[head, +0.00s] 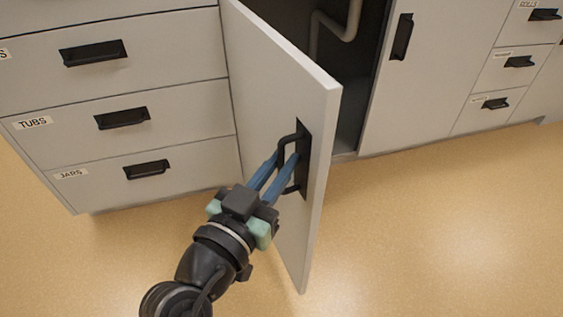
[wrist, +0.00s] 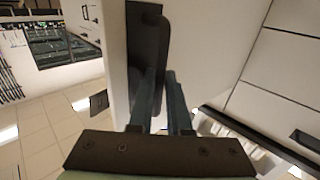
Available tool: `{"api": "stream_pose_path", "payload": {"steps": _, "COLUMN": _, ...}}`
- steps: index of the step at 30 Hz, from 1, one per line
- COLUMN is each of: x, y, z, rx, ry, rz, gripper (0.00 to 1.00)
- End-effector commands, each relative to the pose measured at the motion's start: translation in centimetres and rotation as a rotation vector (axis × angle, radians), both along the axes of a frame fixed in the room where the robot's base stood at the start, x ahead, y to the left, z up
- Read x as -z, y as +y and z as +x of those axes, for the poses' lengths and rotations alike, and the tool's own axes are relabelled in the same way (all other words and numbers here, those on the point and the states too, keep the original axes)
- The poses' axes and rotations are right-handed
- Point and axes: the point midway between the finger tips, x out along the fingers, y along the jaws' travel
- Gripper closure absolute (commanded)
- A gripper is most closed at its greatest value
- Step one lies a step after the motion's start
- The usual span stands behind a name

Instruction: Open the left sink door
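The left sink door (head: 277,95) stands swung well out from the cabinet, with its dark pipe-holding interior showing behind it. Its black handle (head: 304,150) is a bar on a dark plate near the free edge. My gripper (head: 286,160) is at this handle, with one blue finger on each side of the bar, and appears shut on it. In the wrist view, the door (wrist: 205,45) fills the middle, and the fingers reach the lower part of the handle (wrist: 147,40). The exact finger contact is partly hidden there.
Drawers (head: 115,85) with black pulls stand left of the open door. The right sink door (head: 405,90) is closed. Smaller drawers (head: 500,80) stand farther right. A pipe (head: 335,30) shows inside the cabinet. The tan floor (head: 430,220) is clear at the right.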

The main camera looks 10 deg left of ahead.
Motion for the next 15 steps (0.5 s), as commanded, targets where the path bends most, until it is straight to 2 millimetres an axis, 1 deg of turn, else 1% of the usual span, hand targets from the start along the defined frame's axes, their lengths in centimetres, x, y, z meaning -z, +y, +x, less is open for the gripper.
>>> {"api": "stream_pose_path", "payload": {"steps": 1, "x": 0.14, "y": 0.79, "z": 0.11, "rx": -0.021, "ry": 0.001, "rz": 0.0, "gripper": 0.78}}
{"api": "stream_pose_path", "payload": {"steps": 4, "x": 0.17, "y": 0.65, "z": 0.1, "rx": -0.018, "ry": 0.002, "rz": 0.001, "gripper": 0.59}}
{"api": "stream_pose_path", "payload": {"steps": 5, "x": 0.17, "y": 0.6, "z": 0.09, "rx": -0.016, "ry": 0.002, "rz": 0.001, "gripper": 0.57}}
{"api": "stream_pose_path", "payload": {"steps": 12, "x": 0.11, "y": 0.3, "z": 0.02, "rx": -0.009, "ry": 0.002, "rz": 0.002, "gripper": 0.57}}
{"api": "stream_pose_path", "payload": {"steps": 15, "x": 0.08, "y": 0.39, "z": -0.35, "rx": -0.009, "ry": 0.003, "rz": 0.002, "gripper": 0.57}}
